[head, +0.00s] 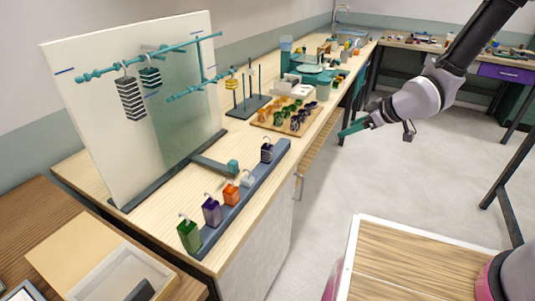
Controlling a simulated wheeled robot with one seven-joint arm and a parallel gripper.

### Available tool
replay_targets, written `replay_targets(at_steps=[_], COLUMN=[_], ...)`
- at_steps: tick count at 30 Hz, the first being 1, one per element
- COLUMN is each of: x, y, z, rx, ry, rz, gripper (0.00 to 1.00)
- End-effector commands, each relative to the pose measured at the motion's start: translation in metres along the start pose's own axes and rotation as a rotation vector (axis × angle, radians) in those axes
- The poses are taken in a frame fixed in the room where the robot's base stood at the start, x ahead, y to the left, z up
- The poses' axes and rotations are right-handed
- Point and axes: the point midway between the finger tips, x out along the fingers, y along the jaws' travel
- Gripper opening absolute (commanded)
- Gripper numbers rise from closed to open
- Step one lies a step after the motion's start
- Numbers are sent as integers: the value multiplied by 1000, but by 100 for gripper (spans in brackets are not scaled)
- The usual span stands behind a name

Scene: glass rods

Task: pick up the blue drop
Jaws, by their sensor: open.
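A grey-blue rack bar (247,191) on the wooden counter holds a row of small hooked drops. From front to back they are a green drop (189,236), a purple drop (212,211), an orange drop (231,194), a pale clear drop (248,180) and a dark, navy-looking drop (267,153) with light marks. The dark one is the nearest to blue; its exact colour is hard to tell. My gripper (346,131), with teal fingers, is open and empty over the floor, right of the counter and well away from the rack.
A white panel (85,115) with teal rods (185,48) stands behind the rack; striped drops (131,99) hang from it. A pegged stand (248,106) and a tray of small coloured pieces (262,122) lie farther back. A wood-topped surface (415,262) is at front right.

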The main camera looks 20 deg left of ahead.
Motion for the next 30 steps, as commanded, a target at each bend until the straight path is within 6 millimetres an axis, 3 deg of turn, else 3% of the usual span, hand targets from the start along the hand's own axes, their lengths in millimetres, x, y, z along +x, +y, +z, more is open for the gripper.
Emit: replay_targets(at_steps=[1,3,6,10,18,24,30], x=[22,42,61,72,92,118,132], y=[-26,-57,-96,-130,-156,-164,-168], z=[3,0,-6,-12,-23,-34,-37], rx=[-21,-51,-76,-86,-91,-91,-90], ry=[47,124,228,330,397,396,394], rz=[-66,-137,-216,-278,-312,-311,-310], gripper=[72,72,72,72,72,72,72])
